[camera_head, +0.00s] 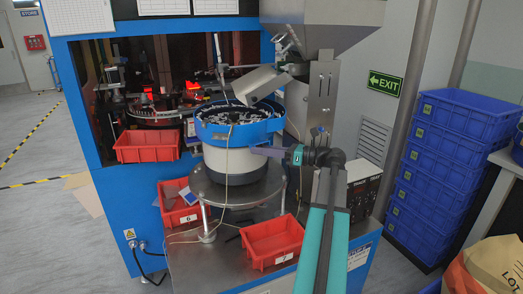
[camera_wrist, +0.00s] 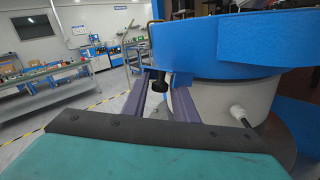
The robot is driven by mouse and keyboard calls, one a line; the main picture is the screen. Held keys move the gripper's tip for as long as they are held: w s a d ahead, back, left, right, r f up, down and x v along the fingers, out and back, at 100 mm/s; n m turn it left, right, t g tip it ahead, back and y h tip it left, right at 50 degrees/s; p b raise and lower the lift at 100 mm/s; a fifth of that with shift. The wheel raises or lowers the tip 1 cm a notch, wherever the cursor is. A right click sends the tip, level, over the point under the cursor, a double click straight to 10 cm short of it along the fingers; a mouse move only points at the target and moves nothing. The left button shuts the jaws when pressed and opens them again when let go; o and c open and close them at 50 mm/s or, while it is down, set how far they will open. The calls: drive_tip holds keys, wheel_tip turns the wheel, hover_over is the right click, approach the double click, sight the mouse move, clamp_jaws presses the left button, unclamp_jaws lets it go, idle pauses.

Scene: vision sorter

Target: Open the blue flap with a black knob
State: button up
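The blue flap (camera_wrist: 168,45) shows in the wrist view as part of the blue rim structure of the round feeder bowl, and I cannot make out its exact edges. A black knob (camera_wrist: 160,83) hangs just below its left end. My gripper (camera_wrist: 162,80) is open, with one purple-grey finger on each side of the knob and the knob between the tips. I cannot tell whether either finger touches it. In the head view my gripper (camera_head: 257,150) points left at the right side of the feeder bowl (camera_head: 222,130); the knob is hidden there.
The bowl sits on a white drum (camera_head: 228,162) above a round metal stand. Red bins stand at the lower left (camera_head: 180,205), in front (camera_head: 272,240) and by the machine (camera_head: 146,146). A metal hopper column (camera_head: 320,95) and a control box (camera_head: 364,188) are close by.

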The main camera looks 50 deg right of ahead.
clamp_jaws()
drive_tip(key=shift+w+f+n+t+y+b, duration=0.25)
drive_tip(key=shift+f+n+t+y+b, duration=0.55)
drive_tip(key=shift+n+b, duration=0.4)
drive_tip(key=n, duration=0.1)
drive_tip(key=n+t+y+b, duration=0.1)
drive_tip(key=n+b, duration=0.1)
drive_tip(key=shift+w+d+f+y, duration=0.15)
drive_tip(key=shift+w+f+y, duration=0.15)
drive_tip(key=shift+y, duration=0.1)
drive_tip(key=shift+t, duration=0.3)
